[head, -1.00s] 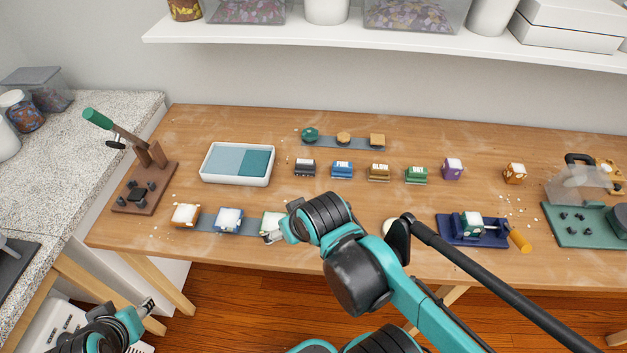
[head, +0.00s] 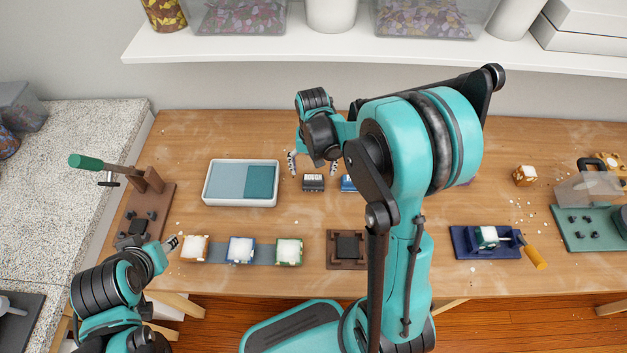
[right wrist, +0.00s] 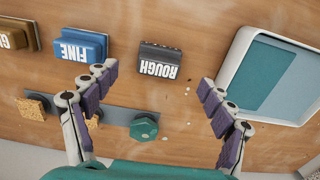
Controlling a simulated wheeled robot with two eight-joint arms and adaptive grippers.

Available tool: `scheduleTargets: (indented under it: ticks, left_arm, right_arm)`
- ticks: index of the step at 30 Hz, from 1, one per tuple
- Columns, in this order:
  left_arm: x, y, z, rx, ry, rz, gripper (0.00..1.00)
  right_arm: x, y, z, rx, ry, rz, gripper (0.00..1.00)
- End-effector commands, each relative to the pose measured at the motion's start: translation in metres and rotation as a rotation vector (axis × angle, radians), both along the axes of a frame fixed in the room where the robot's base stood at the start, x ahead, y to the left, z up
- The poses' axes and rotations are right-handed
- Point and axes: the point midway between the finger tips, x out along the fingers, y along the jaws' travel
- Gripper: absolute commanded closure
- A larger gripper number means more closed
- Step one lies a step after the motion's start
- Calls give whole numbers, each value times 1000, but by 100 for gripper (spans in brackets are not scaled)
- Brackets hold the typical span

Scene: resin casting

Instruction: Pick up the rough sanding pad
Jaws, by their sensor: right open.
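The rough sanding pad (head: 313,183) is a dark grey block with a white label, on the table right of the tray. In the right wrist view the pad (right wrist: 160,60) shows the word ROUGH and lies just beyond the gap between my fingertips. My right gripper (head: 313,163) is open and empty, its fingers spread to either side of the pad and apart from it. The same gripper (right wrist: 158,80) shows in the right wrist view. My left gripper (head: 172,243) is by the orange-framed block at the front left; its jaws are too small to read.
The blue FINE pad (right wrist: 82,44) sits beside the rough one. A white-rimmed tray (head: 207,190) stands on the other side. A blue-grey strip with a green knob (right wrist: 144,127) lies near the gripper. My right arm hides the middle of the table.

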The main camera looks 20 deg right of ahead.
Motion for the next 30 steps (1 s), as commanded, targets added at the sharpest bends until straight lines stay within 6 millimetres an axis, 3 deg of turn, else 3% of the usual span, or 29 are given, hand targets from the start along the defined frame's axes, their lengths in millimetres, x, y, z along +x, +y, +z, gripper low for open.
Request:
scheduleTargets:
  ticks: [15,22,28,30]
  left_arm:
    - [0,0,-33,0,0,0,60]
    - [0,0,-32,0,0,0,60]
    - [0,0,-32,0,0,0,60]
    - [0,0,-32,0,0,0,60]
  right_arm:
    - [4,-4,-66,0,-2,0,17]
    - [4,-4,-65,0,-2,1,17]
    - [4,-4,-65,0,-2,1,70]
    - [4,-4,-65,0,-2,1,71]
